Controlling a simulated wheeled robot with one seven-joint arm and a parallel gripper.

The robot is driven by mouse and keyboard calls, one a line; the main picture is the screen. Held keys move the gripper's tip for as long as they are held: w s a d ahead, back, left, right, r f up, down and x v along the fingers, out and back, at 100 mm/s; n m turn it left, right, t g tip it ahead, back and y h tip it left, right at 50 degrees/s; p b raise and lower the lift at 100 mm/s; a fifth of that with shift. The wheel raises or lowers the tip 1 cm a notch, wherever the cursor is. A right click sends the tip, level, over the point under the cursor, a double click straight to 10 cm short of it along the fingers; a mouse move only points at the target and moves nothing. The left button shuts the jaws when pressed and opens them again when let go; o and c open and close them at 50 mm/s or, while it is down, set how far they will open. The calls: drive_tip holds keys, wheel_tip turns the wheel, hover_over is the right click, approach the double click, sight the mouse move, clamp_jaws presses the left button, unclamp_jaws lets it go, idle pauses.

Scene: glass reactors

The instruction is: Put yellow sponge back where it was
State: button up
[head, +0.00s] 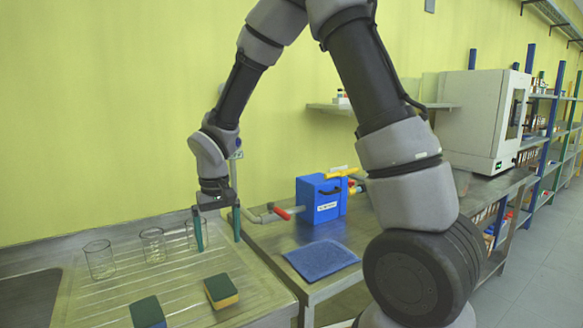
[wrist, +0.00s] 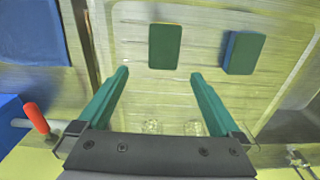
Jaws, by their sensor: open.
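The yellow sponge (head: 221,291) has a dark green top and a yellow side. It lies flat on the ribbed metal drainboard (head: 185,285). In the wrist view only its green top (wrist: 164,46) shows, beyond the fingertips and roughly in line with the gap between them. My gripper (head: 218,245) is open and empty, pointing down above the back of the drainboard, behind the yellow sponge and apart from it. Its two green fingers also show spread in the wrist view (wrist: 159,74).
A blue sponge (head: 148,312) with a green top lies left of the yellow one. Several glass beakers (head: 100,260) stand at the back of the drainboard, one close beside my fingers. A tap with a red handle (head: 281,212), a blue box (head: 321,199) and a blue mat (head: 321,260) are to the right.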

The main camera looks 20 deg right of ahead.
drive_tip(key=s+d+r+m+t+y, duration=0.1)
drive_tip(key=s+d+r+m+t, duration=0.2)
drive_tip(key=d+r, duration=1.2)
drive_tip(key=s+d+r+m+t+y, duration=0.1)
drive_tip(key=s+d+r+m+t, duration=0.3)
drive_tip(key=s+d+r, duration=0.3)
drive_tip(key=v, duration=0.4)
drive_tip(key=shift+a+r, duration=0.3)
drive_tip(key=shift+r, duration=0.05)
